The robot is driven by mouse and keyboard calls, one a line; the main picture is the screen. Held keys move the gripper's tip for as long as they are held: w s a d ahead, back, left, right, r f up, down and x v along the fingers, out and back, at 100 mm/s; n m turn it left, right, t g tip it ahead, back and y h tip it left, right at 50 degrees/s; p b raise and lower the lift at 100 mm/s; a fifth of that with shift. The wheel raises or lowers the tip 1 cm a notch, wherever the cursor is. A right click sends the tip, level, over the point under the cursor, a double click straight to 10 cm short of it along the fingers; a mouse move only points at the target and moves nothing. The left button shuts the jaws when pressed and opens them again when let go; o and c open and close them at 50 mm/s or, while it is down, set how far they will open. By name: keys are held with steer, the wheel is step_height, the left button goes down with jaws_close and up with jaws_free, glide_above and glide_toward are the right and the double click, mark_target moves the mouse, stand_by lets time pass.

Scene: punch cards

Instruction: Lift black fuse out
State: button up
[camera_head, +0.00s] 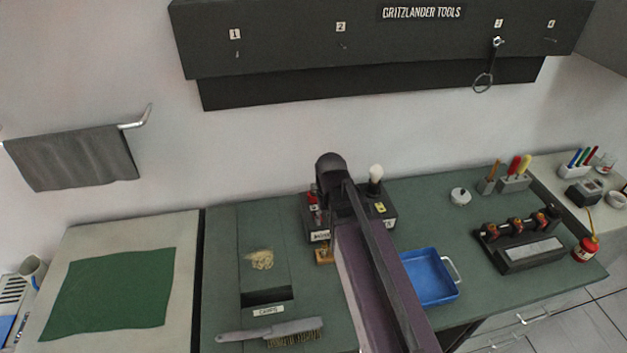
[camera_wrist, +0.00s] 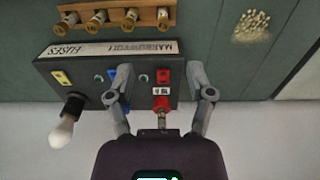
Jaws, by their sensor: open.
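The dark fuse box (camera_wrist: 140,70) with an upside-down "FUSES" label shows in the wrist view. On its top are a yellow plate (camera_wrist: 62,77), small blue sockets and a red block (camera_wrist: 163,76). A metal-tipped piece (camera_wrist: 160,117) stands by the red block. My open gripper (camera_wrist: 158,77) has its fingers on either side of the red block, with nothing visibly gripped. I cannot clearly make out a black fuse. In the head view, my arm hides the middle of the fuse box (camera_head: 388,216).
A white-tipped black lever (camera_wrist: 62,132) stands at the box's left in the wrist view. A wooden rack (camera_wrist: 118,16) with several brass-coloured cylinders lies beside the box. A blue tray (camera_head: 428,277), a brush (camera_head: 285,333) and a black device (camera_head: 520,240) are on the bench.

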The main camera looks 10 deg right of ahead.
step_height(320, 180, up, 7)
steer(key=n+p, duration=0.2)
steer(key=p, duration=0.4)
glide_above(314, 184)
steer(key=shift+a+r, duration=0.15)
steer(key=shift+a, duration=0.15)
step_height(314, 184, down, 9)
steer(key=b, duration=0.8)
steer(key=shift+r+b, duration=0.15)
steer(key=shift+b, duration=0.15)
steer(key=shift+s+d+f+b, duration=0.1)
steer(key=shift+f+b, duration=1.2)
steer(key=shift+b, duration=0.05)
steer(key=shift+d+f+b, duration=0.1)
steer(key=shift+f+b, duration=1.2)
jaws_close()
